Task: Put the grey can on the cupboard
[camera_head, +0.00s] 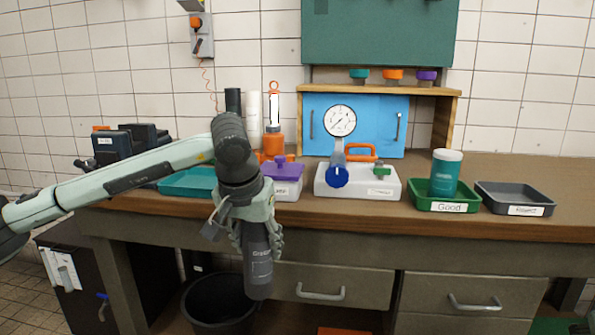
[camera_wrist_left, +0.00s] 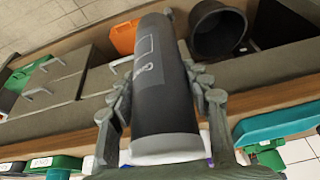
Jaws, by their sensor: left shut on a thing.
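The grey can (camera_head: 258,262), dark with a printed label, hangs roughly upright in my left gripper (camera_head: 250,220), in front of the bench's front edge and below the bench top. In the left wrist view the grey can (camera_wrist_left: 160,75) lies between the two fingers of my left gripper (camera_wrist_left: 165,100), which are shut on it. The cupboard (camera_head: 385,125) has blue doors and a wooden frame and stands at the back of the bench, up and right of the can. My right gripper is not in view.
Teal, orange and purple capped jars (camera_head: 392,76) stand along the cupboard's top. A pressure gauge (camera_head: 339,121) on a white base stands before its doors. A black bin (camera_head: 218,300) stands below.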

